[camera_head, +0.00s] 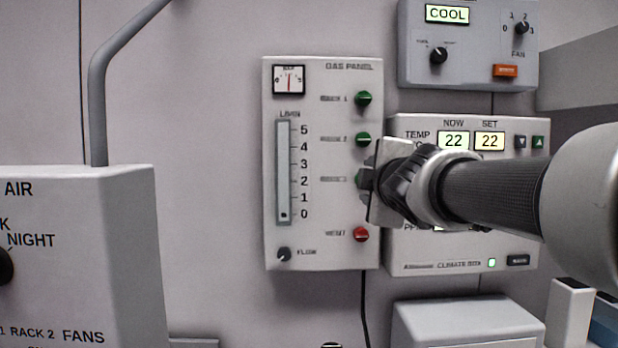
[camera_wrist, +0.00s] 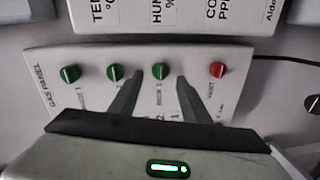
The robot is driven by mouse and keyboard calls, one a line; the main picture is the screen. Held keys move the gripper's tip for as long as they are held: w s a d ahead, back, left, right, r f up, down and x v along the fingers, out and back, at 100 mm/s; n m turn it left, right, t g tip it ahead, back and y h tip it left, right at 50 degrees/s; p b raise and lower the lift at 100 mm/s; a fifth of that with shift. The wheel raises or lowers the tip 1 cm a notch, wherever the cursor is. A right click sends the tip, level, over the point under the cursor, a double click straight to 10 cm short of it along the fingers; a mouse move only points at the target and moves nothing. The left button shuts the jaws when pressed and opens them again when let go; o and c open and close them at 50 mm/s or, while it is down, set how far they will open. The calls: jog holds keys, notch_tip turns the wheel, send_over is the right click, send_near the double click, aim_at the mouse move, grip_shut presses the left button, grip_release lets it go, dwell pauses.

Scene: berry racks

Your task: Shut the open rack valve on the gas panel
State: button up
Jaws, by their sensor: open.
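The white gas panel (camera_head: 320,254) hangs on the wall in the head view and also shows in the wrist view (camera_wrist: 45,92). It carries three green rack knobs: the top one (camera_head: 363,98), the middle one (camera_head: 363,139) and the lowest one (camera_wrist: 159,69). Below them is a red vent knob (camera_head: 361,234). My gripper (camera_wrist: 159,77) is open, its two fingers on either side of the lowest green knob; whether they touch it I cannot tell. In the head view my gripper partly hides that knob. The knob settings are too small to read surely.
The panel has a flow tube (camera_head: 283,170) with its float near 0, and a small flow knob (camera_head: 284,254). A climate box (camera_head: 460,250) sits close on the right, behind my arm. A fan control box (camera_head: 470,70) is above it. A grey air box (camera_head: 90,250) stands left.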

jog(key=s+r+p, duration=0.1)
jog(key=s+p, duration=0.1)
jog(key=s, duration=1.1)
jog(key=shift+r, duration=0.2)
